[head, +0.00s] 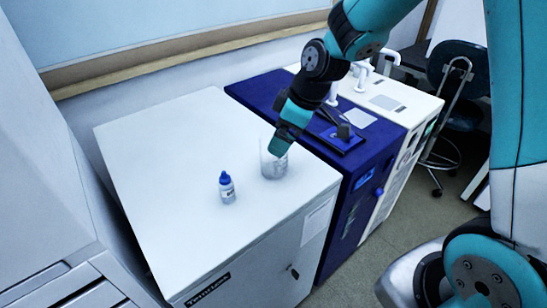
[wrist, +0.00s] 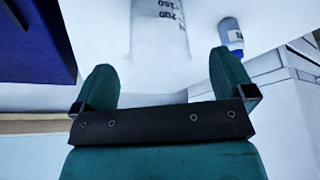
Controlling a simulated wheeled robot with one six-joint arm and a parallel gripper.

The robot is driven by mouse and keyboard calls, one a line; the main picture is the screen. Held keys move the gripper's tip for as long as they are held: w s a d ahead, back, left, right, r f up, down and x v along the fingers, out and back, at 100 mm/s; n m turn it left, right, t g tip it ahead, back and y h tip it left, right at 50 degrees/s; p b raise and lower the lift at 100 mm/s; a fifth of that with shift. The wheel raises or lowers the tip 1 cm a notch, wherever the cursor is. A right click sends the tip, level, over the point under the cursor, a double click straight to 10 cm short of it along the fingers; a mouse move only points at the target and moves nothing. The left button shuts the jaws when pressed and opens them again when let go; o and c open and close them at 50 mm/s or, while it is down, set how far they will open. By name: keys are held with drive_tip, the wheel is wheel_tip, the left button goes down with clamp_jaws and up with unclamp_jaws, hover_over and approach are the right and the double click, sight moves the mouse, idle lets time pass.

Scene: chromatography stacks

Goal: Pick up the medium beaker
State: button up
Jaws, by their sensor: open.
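The medium beaker (head: 274,160) is clear glass and stands upright on the white cabinet top, near its right edge. In the wrist view the beaker (wrist: 160,32), with printed volume marks, shows ahead of and between my fingertips. My gripper (head: 285,143) is at the beaker's upper part in the head view and hides some of its rim. In the wrist view my gripper (wrist: 165,72) is open, with its two teal fingers apart and nothing held. I cannot tell whether a finger touches the glass.
A small bottle with a blue cap (head: 226,188) stands left of the beaker on the white cabinet (head: 160,150); it also shows in the wrist view (wrist: 231,36). A dark blue unit (head: 262,92) adjoins on the right, with a white instrument (head: 400,98) beyond. The cabinet's left part is clear.

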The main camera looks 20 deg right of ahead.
drive_tip(key=shift+p+x, duration=0.45)
drive_tip(key=shift+x, duration=2.35)
drive_tip(key=shift+w, duration=0.15)
drive_tip(key=shift+c, duration=0.5)
drive_tip(key=shift+r, duration=0.1)
drive_tip(key=c, duration=0.9)
drive_tip(key=shift+o, duration=0.2)
